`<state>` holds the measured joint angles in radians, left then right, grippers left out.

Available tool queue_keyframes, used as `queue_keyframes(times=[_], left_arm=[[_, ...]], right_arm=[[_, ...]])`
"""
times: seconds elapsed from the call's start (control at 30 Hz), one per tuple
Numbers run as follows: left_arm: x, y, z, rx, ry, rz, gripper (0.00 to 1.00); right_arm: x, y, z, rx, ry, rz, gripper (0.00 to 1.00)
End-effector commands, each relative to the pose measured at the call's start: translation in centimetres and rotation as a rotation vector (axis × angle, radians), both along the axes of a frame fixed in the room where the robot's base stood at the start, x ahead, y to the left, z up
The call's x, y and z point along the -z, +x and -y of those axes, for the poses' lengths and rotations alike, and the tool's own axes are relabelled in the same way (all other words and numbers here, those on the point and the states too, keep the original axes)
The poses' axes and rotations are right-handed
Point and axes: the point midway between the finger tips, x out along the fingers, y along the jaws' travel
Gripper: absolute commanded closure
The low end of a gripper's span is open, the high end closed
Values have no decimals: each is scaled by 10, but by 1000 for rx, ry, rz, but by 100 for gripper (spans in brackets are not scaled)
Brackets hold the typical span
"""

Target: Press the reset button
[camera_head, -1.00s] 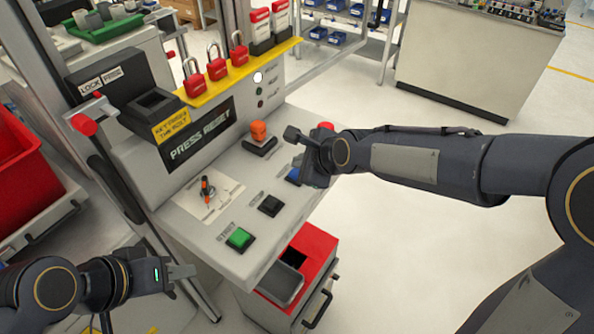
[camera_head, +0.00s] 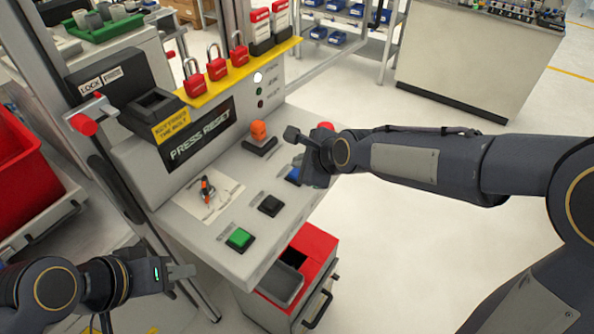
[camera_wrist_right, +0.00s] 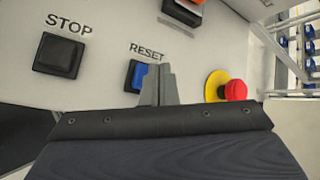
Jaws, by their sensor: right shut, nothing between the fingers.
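The reset button is blue in a dark square frame, under the label RESET. It shows in the right wrist view (camera_wrist_right: 139,76) and, partly hidden by my gripper, in the head view (camera_head: 293,174). My right gripper (camera_head: 294,136) is shut and empty over the right end of the panel. In the right wrist view its fingers (camera_wrist_right: 158,84) overlap the right edge of the blue button; I cannot tell whether they touch it. My left gripper (camera_head: 186,271) is at the lower left, away from the panel; its finger gap is not clear.
The black stop button (camera_wrist_right: 59,54) lies left of reset, and the green start button (camera_head: 239,239) further along. A red emergency button on a yellow base (camera_wrist_right: 235,90) is close right of my fingers. An orange switch (camera_head: 258,131) stands behind. A display reads PRESS RESET (camera_head: 200,139).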

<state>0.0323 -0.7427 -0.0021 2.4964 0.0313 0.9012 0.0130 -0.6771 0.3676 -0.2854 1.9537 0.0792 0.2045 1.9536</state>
Motion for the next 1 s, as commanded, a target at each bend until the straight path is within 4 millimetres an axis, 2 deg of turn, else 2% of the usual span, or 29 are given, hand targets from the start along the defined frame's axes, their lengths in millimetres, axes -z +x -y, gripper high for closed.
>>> queue_keyframes(times=[0.33, 1.0], left_arm=[[4, 0, 0, 0, 0, 0, 64], [6, 0, 0, 0, 0, 0, 64]], right_arm=[[9, 0, 0, 1, -1, 0, 100], [12, 0, 0, 0, 0, 0, 100]])
